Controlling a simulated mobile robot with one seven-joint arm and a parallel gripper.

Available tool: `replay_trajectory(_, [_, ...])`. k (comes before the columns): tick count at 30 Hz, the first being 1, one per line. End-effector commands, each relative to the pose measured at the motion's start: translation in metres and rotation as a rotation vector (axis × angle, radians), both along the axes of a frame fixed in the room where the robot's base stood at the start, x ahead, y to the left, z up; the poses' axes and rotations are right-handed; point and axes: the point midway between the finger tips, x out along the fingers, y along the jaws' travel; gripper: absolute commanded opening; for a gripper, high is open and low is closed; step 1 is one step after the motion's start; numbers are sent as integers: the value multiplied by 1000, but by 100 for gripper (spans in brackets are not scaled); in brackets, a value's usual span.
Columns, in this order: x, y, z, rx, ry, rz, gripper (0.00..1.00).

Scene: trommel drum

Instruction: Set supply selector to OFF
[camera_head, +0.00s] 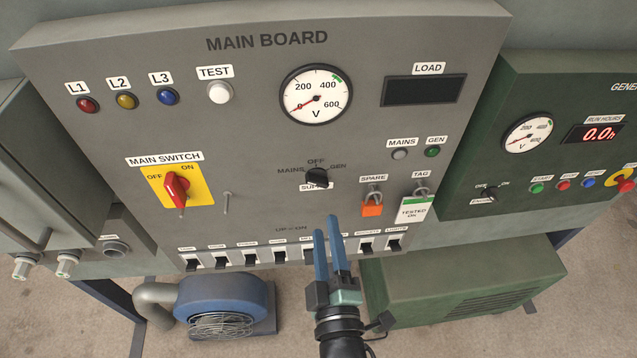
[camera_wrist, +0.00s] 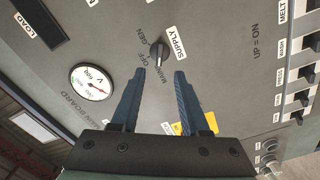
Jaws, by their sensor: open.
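The supply selector (camera_head: 317,177) is a small black rotary knob at the middle of the grey main board, with MAINS at its left, OFF above and GEN at its right. I cannot tell for sure which label it points at. In the wrist view the selector (camera_wrist: 157,53) shows just beyond the fingertips, roughly centred between them, and its grip lies nearly upright in that picture. My gripper (camera_head: 326,224) has two blue fingers, open and empty, below the selector and apart from it. The fingers also show in the wrist view (camera_wrist: 160,72). The SUPPLY label is partly covered in the head view.
A red main switch (camera_head: 176,187) on a yellow plate is left of the selector, with a thin peg (camera_head: 227,203) between. An orange padlock (camera_head: 372,207) and a tag (camera_head: 413,210) hang at the right. A row of breakers (camera_head: 250,257) lines the bottom.

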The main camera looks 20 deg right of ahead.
Motion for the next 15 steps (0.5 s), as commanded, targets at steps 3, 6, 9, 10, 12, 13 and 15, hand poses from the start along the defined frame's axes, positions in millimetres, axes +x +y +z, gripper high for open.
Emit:
replay_trajectory(3, [23, -6, 4, 1, -2, 1, 45])
replay_trajectory(6, [40, -11, 4, 2, -2, 3, 45])
replay_trajectory(9, [58, -15, 4, 1, -1, 4, 45])
replay_trajectory(10, [63, -16, 5, 1, -1, 4, 45])
replay_trajectory(12, [74, -19, 5, 4, -2, 4, 45])
replay_trajectory(13, [76, -20, 5, 2, -1, 2, 45])
replay_trajectory(15, [82, -23, 4, -1, 1, 1, 45])
